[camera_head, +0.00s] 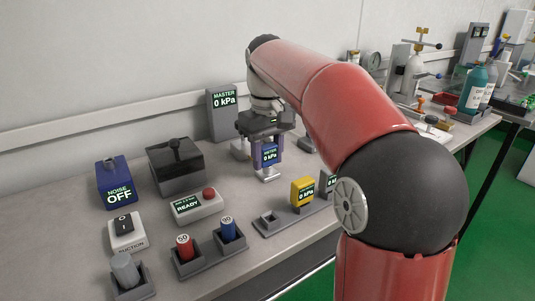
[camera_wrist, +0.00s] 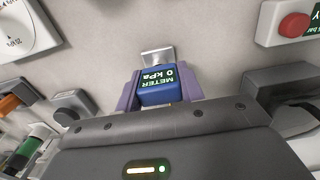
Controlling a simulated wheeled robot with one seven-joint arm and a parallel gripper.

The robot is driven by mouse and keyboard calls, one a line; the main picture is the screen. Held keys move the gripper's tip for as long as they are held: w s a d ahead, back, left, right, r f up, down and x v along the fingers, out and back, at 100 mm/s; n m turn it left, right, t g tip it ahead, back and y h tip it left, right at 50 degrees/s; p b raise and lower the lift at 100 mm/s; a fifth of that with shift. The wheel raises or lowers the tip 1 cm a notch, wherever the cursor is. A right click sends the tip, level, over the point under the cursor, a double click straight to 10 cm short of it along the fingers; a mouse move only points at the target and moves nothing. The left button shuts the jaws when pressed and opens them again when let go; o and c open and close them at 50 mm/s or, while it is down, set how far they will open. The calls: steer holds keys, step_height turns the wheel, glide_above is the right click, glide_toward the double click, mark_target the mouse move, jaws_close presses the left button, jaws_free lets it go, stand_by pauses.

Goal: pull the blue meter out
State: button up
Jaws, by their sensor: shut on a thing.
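The blue meter (camera_head: 269,154), its screen reading "METER 0 kPa", is upright between the purple fingers of my gripper (camera_head: 268,158). In the wrist view the same blue meter (camera_wrist: 157,92) sits between both fingers of my gripper (camera_wrist: 160,90), one on each side. A pale metallic piece (camera_head: 267,175) shows below the meter, and it also shows just beyond it in the wrist view (camera_wrist: 157,55). I cannot tell whether this piece is part of the meter or a socket under it. My gripper hides the meter's upper part.
A grey rack (camera_head: 268,228) with an empty socket and a yellow meter (camera_head: 302,190) stands in front. A READY box (camera_head: 196,206) with a red button is left of the gripper. The MASTER display (camera_head: 223,112) stands behind. Red (camera_head: 185,248) and blue (camera_head: 228,229) cylinders sit in holders.

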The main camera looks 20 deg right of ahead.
mark_target(267, 145)
jaws_close()
steer(key=shift+r+p, duration=1.4)
steer(key=shift+r, duration=1.15)
